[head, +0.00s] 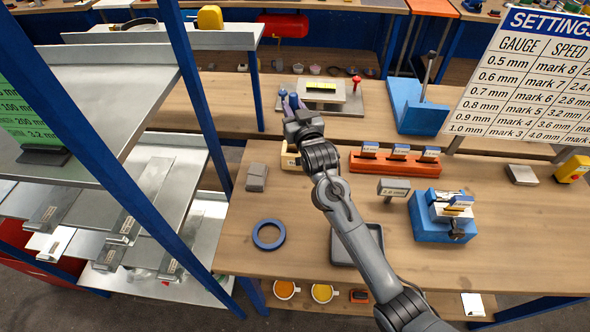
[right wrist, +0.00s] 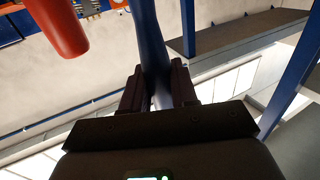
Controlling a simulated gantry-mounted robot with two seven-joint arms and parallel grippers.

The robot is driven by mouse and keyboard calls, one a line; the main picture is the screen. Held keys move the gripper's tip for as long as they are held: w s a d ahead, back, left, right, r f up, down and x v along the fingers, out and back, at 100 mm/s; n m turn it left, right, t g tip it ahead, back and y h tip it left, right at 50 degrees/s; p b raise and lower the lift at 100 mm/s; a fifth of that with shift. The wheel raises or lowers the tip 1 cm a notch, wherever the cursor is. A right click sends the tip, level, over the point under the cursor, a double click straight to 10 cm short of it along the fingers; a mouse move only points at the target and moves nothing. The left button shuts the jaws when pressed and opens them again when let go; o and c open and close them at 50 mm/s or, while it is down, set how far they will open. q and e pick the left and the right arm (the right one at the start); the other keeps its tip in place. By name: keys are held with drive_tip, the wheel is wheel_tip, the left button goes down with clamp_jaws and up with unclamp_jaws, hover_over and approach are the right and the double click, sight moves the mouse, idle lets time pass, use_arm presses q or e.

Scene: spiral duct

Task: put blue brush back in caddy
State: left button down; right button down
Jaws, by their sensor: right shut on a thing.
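My right gripper (head: 291,103) is over the back part of the workbench, by the left end of a grey plate device. In the right wrist view its dark fingers (right wrist: 158,88) are closed on a long dark blue thing (right wrist: 149,45) that runs up and away between them. I cannot tell from its shape alone that it is the blue brush; no bristles show. In the head view the hand hides most of what it holds. I cannot make out a caddy for certain. My left gripper is not in view.
The plate device (head: 322,107) carries a red knob. A blue angled stand (head: 417,110) is to its right. A red rack with cards (head: 395,164), a blue block fixture (head: 439,222) and a blue ring (head: 268,234) lie nearer. Blue shelf posts (head: 190,90) stand to the left.

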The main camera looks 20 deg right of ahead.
drive_tip(key=shift+w+r+b, duration=0.15)
drive_tip(key=shift+w+b, duration=0.35)
drive_tip(key=shift+w, duration=0.1)
drive_tip(key=shift+w+d+f, duration=0.1)
drive_tip(key=shift+w+f, duration=0.05)
drive_tip(key=shift+f, duration=0.2)
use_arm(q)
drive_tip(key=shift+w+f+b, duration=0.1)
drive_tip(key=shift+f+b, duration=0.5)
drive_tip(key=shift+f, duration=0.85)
use_arm(e)
wheel_tip(320, 180, down, 9)
drive_tip(key=shift+r, duration=0.2)
drive_tip(key=shift+f, duration=0.15)
drive_tip(key=c, duration=0.9)
unclamp_jaws()
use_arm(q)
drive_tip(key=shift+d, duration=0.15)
use_arm(e)
drive_tip(key=shift+o, duration=0.2)
